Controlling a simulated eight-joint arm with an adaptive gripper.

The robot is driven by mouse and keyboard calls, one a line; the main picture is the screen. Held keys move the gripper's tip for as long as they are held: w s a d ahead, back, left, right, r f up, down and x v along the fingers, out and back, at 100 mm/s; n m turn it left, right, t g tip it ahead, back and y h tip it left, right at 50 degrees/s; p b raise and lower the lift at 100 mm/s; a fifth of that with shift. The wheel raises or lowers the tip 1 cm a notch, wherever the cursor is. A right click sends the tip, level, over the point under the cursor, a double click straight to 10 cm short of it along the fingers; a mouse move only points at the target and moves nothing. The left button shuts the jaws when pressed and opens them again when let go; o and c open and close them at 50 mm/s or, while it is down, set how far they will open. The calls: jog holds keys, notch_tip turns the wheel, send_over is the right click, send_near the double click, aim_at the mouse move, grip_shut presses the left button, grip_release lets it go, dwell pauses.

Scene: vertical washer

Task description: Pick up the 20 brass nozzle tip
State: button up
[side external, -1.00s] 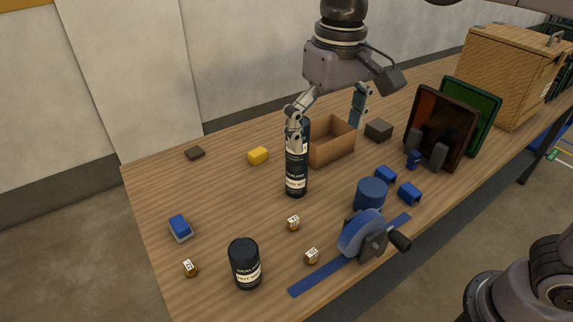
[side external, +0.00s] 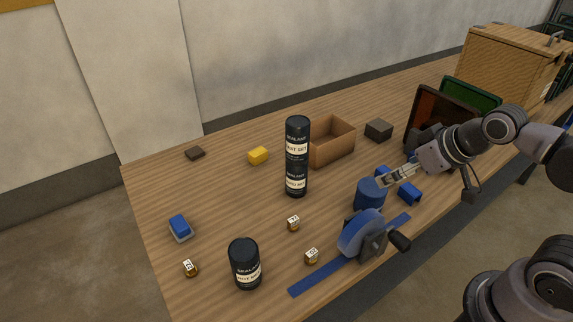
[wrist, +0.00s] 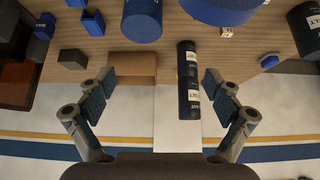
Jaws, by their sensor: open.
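Three small brass nozzle tips with white labels stand on the wooden table in the side external view: one near the middle (side external: 293,223), one nearer the blue strip (side external: 312,255) and one at the left front (side external: 190,267). Their label numbers are too small to read surely, so I cannot tell which is the 20. One brass nozzle tip also shows at the top of the wrist view (wrist: 227,32). My gripper (side external: 382,182) is over the right part of the table, beside the blue cylinder and away from the nozzle tips. In the wrist view its fingers (wrist: 158,85) are apart and empty.
Two black cans are stacked (side external: 297,157) behind the nozzle tips. Another black can (side external: 245,264) stands in front. A blue dispenser (side external: 361,232), blue cylinder (side external: 370,195), open cardboard box (side external: 332,148) and yellow block (side external: 258,155) are around.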

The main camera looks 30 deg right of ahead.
jog(key=c, duration=0.7)
jog(key=shift+o, duration=0.2)
jog(key=m+g, duration=0.7)
jog(key=m, duration=1)
send_over(312, 253)
notch_tip(312, 253, down, 6)
jog(key=shift+f, duration=5.3)
